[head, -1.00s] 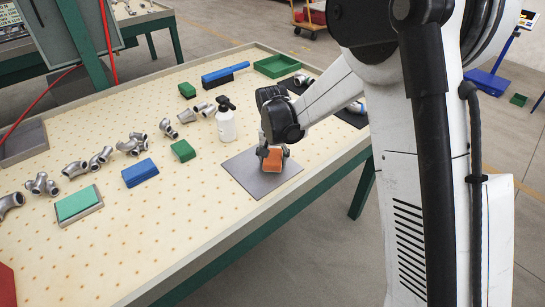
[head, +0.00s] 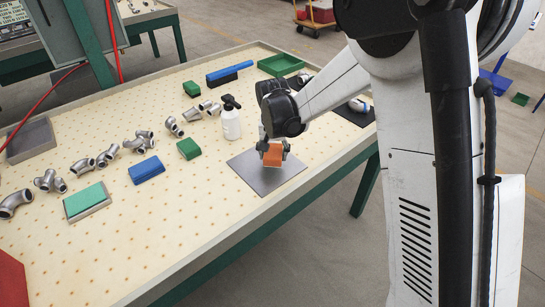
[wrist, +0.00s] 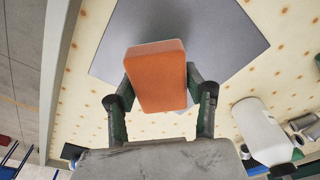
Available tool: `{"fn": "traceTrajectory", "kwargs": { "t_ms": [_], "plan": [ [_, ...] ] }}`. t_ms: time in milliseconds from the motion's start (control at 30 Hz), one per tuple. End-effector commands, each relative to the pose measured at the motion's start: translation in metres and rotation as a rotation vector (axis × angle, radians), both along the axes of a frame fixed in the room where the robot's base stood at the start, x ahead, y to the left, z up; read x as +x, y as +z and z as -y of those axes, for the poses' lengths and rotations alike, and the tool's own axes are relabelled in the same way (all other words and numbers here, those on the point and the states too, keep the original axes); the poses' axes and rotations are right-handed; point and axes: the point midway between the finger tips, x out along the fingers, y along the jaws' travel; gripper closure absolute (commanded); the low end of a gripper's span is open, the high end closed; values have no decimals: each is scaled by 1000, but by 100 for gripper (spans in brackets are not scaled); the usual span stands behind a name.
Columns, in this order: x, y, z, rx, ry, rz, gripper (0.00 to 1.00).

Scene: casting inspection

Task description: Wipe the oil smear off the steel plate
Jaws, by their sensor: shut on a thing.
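My gripper (head: 273,152) is shut on an orange sponge-like block (head: 273,157), held between its two fingers. In the wrist view the block (wrist: 160,78) is squeezed from both sides at its lower part. The block is over the grey steel plate (head: 250,178), which lies flat near the front edge of the table. I cannot tell whether the block touches the plate. The plate also shows in the wrist view (wrist: 228,45). No oil smear can be made out on its visible part; the area under the block and gripper is hidden.
A white spray bottle (head: 231,123) with a black top stands just behind the plate. A green block (head: 189,149), a blue block (head: 146,169) and several metal pipe fittings (head: 83,167) lie to the left.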

Motion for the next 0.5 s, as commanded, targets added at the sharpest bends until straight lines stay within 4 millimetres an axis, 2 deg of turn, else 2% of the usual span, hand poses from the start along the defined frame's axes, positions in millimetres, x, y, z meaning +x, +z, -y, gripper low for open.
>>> {"fn": "traceTrajectory", "kwargs": {
  "t_ms": [500],
  "plan": [
    [1,47,3,0,-4,0,78]
  ]
}}
